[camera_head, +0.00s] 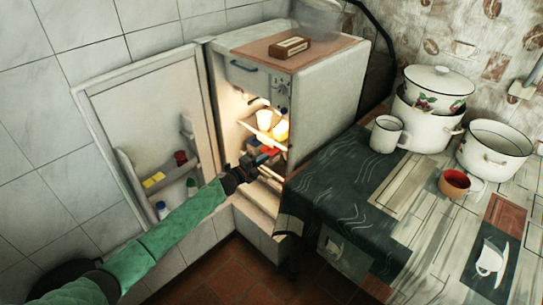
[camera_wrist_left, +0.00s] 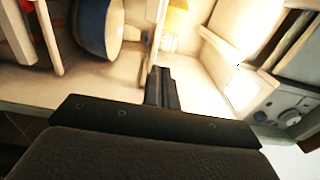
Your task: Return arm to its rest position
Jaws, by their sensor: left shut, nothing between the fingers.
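My left arm in a green sleeve reaches from the lower left of the head view to the open fridge (camera_head: 330,110). My left gripper (camera_head: 264,160) is at the fridge opening, in front of the lit shelves. In the left wrist view the two fingers (camera_wrist_left: 162,84) are together with nothing between them. A blue and white round vessel (camera_wrist_left: 98,26) lies beyond the fingers to the left, and a yellow item (camera_wrist_left: 175,22) is just past the fingertips. My right gripper does not show.
The fridge door (camera_head: 150,130) stands wide open on the left, with small items on its racks. A table (camera_head: 335,195) on the right holds a white mug (camera_head: 387,134), a lidded pot (camera_head: 437,88), an open pot (camera_head: 494,150) and a red-brown cup (camera_head: 454,183).

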